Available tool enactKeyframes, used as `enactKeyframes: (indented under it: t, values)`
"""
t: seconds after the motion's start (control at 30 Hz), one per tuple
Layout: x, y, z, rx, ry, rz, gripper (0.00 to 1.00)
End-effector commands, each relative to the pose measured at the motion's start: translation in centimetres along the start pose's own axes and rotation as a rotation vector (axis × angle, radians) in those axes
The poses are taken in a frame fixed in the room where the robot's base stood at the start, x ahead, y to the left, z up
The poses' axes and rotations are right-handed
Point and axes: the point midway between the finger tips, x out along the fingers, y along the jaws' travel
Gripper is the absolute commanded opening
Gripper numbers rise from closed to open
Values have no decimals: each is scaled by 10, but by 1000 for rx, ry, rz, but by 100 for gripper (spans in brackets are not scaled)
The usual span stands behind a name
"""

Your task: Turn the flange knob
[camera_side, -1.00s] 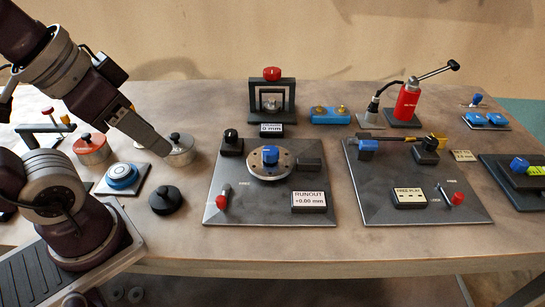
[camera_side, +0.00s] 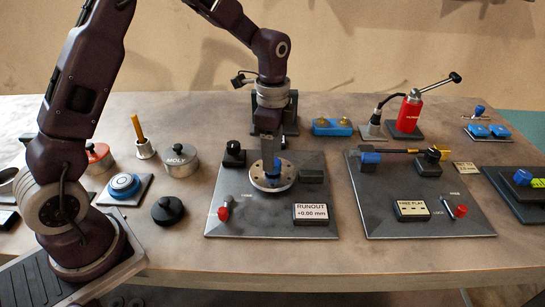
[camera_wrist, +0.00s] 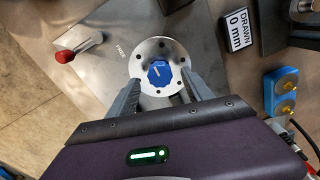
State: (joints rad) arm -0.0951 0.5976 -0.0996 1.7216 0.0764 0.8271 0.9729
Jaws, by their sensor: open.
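The flange is a round metal disc (camera_side: 285,178) with bolt holes, on a dark plate. Its blue knob (camera_wrist: 162,73) stands at the disc's middle with a pale pointer line on top. My gripper (camera_wrist: 160,85) points down over the flange. Its two fingers are apart, one on each side of the knob, and hold nothing. I cannot tell whether a finger touches the disc. The runout display (camera_side: 312,214) reads +0.00 mm.
A red-tipped lever (camera_side: 224,213) stands at the plate's front left. A black knob (camera_side: 233,152) and a dark block (camera_side: 312,176) flank the flange. A blue block with brass studs (camera_side: 332,127) lies behind. Another plate with a free play sign (camera_side: 411,209) is at the right.

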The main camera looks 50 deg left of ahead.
Motion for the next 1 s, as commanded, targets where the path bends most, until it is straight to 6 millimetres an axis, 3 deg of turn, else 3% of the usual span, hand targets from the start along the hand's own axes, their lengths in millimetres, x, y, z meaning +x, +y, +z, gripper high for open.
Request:
enactKeyframes:
  t: [0.13,0.4,0.7,1.0]
  values:
    - [19,0,0,-1,-1,1,59]
    - [22,0,0,-2,1,-1,59]
    - [22,0,0,-2,1,-1,2]
    - [21,0,0,-37,1,-1,0]
